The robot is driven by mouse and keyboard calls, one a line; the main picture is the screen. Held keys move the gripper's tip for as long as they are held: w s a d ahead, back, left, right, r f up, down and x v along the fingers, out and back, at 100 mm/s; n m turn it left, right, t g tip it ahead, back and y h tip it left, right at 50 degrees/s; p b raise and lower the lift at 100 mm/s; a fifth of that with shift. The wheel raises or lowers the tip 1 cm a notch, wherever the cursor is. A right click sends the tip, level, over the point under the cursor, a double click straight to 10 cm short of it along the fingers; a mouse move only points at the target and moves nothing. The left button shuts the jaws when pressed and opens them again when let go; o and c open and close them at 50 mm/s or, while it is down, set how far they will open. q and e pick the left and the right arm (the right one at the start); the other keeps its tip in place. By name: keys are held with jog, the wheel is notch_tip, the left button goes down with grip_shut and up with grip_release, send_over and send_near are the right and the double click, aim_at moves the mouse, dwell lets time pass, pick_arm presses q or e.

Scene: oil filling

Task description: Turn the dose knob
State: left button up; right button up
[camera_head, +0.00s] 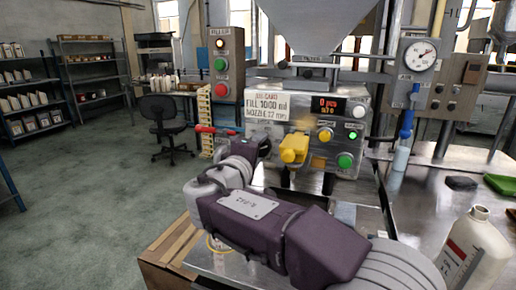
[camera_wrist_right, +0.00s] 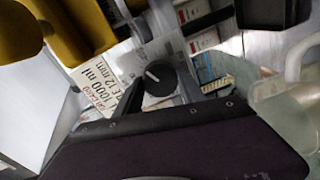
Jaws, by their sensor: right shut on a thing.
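The dose knob (camera_wrist_right: 158,77) is a round black knob with a white pointer line, seen in the right wrist view. In the head view my right gripper (camera_head: 262,148) reaches the lower left of the filling machine's front (camera_head: 345,158), just left of a yellow part (camera_head: 293,148), and hides the knob there. The right gripper is shut on the knob; its fingertips are dark and hard to make out. A card (camera_head: 267,106) reading 1000 ml is above the gripper. My left gripper is out of view.
A white bottle (camera_head: 476,252) stands at the front right of the metal bench. A red handle (camera_head: 205,129) is left of the gripper. Open floor (camera_head: 90,200) lies at left.

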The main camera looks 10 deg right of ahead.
jog(key=shift+f+n+h+p, duration=0.1)
jog(key=shift+n+h+p, duration=0.3)
jog(key=shift+n+p, duration=4.1)
jog(key=shift+f+n+h+p, duration=0.1)
jog(key=shift+n+h+p, duration=0.3)
jog(key=shift+n+p, duration=4.1)
jog(key=n+b, duration=0.2)
jog(key=shift+n+b, duration=0.35)
jog(key=shift+n, duration=0.05)
jog(key=o, duration=1.4)
jog(key=shift+c, duration=0.2)
jog(key=v, duration=0.9)
